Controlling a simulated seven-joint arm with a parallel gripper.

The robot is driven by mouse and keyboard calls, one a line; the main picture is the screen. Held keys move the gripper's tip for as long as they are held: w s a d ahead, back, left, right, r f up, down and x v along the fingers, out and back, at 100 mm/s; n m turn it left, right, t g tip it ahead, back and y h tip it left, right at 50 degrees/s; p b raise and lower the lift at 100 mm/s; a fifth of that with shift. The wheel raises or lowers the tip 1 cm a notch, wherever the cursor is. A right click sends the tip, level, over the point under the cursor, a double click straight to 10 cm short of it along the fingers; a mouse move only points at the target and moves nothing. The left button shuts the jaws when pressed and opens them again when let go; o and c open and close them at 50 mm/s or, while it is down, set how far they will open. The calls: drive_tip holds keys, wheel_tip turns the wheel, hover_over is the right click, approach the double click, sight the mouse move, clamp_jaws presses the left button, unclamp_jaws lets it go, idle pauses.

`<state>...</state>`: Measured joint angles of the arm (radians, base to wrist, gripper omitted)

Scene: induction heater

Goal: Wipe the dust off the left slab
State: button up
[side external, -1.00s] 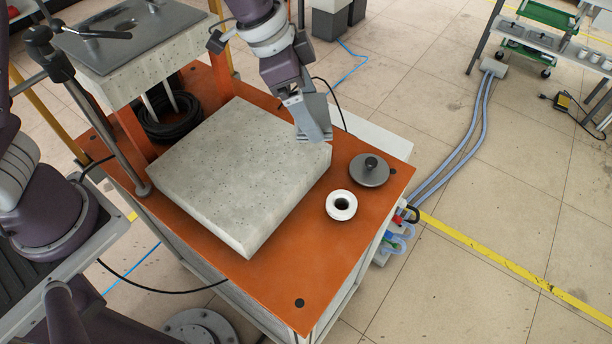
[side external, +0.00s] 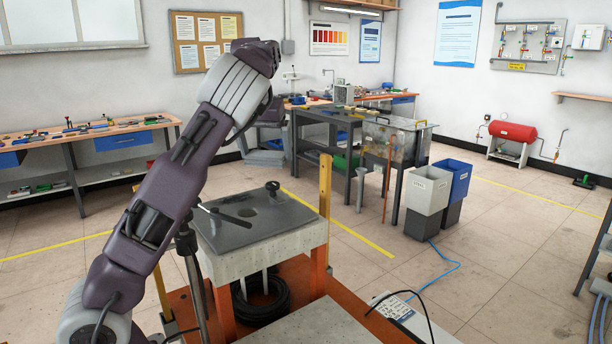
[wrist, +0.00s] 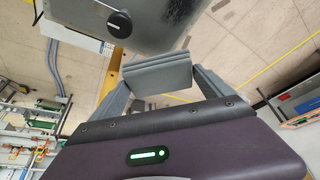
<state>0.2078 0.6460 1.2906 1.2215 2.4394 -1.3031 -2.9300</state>
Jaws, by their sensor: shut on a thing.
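In the wrist view my gripper (wrist: 160,84) is shut on a grey block (wrist: 158,75), held between its two fingers. A grey plate with a round black knob (wrist: 119,23) shows beyond the block; its right part looks dark and speckled. Whether the block touches it I cannot tell. In the side view a dark grey plate (side external: 235,232) lies on a raised pale slab (side external: 265,254) at the left, with a rod and black knob on top. A lower pale slab (side external: 318,328) shows only partly at the bottom edge.
An orange frame (side external: 318,268) and yellow posts (side external: 325,185) stand around the raised slab. A black cable coil (side external: 262,302) lies below it. Grey and blue bins (side external: 428,190) and a workbench (side external: 335,115) stand behind. Open floor lies to the right.

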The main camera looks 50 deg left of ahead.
drive_tip(key=shift+s+a+r+n, duration=0.3)
drive_tip(key=shift+s+a+r, duration=0.05)
drive_tip(key=shift+s+a, duration=0.25)
drive_tip(key=shift+f, duration=2.8)
drive_tip(key=shift+s+f, duration=0.3)
drive_tip(key=shift+f, duration=0.35)
drive_tip(key=shift+s+f, duration=0.3)
drive_tip(key=shift+f, duration=0.35)
drive_tip(key=shift+c, duration=0.7)
drive_tip(key=shift+s+d, duration=0.1)
drive_tip(key=shift+s, duration=5.75)
drive_tip(key=shift+w, duration=5.95)
drive_tip(key=shift+w+r, duration=0.1)
drive_tip(key=shift+w, duration=0.55)
drive_tip(key=shift+s+r, duration=0.15)
drive_tip(key=shift+r, duration=3.9)
